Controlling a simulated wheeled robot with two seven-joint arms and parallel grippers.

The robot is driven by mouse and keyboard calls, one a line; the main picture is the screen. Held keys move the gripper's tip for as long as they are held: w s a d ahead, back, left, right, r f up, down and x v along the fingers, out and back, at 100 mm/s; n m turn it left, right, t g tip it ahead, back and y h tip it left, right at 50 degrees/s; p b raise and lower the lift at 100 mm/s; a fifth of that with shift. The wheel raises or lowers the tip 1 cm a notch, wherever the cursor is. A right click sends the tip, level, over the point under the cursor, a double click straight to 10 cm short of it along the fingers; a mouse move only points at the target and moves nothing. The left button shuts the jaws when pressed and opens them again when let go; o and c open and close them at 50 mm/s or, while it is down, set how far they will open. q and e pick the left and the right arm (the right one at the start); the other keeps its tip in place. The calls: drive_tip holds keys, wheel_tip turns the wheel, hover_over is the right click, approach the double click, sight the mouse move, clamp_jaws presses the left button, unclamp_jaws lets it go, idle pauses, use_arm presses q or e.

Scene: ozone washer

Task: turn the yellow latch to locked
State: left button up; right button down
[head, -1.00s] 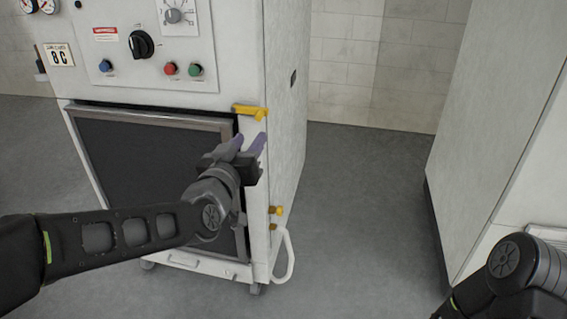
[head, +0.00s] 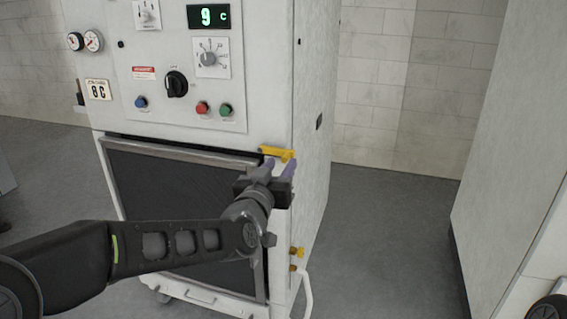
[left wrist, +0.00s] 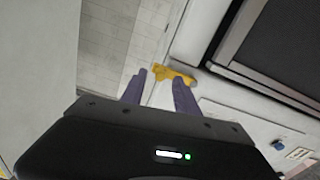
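The yellow latch (head: 276,153) sits at the upper right corner of the washer's dark door (head: 180,185), lying roughly level in the head view. My left gripper (head: 280,169) is just below the latch, with its two purple fingers pointing up at it. In the left wrist view the latch (left wrist: 174,75) shows beyond the fingertips (left wrist: 158,82), which are spread apart with nothing clearly between them. I cannot tell whether a finger touches the latch. My right gripper is out of view.
The washer's control panel (head: 180,95) has knobs, buttons and a lit display above the door. Yellow hinge-like fittings (head: 297,252) and a white handle (head: 305,295) are low on the right edge. A tall pale cabinet (head: 510,130) stands right, with clear floor (head: 385,240) between.

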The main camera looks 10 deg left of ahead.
sight(275, 153)
use_arm(q)
drive_tip(key=shift+w+d, duration=0.1)
drive_tip(key=shift+w, duration=1.35)
drive_tip(key=shift+c, duration=0.6)
clamp_jaws()
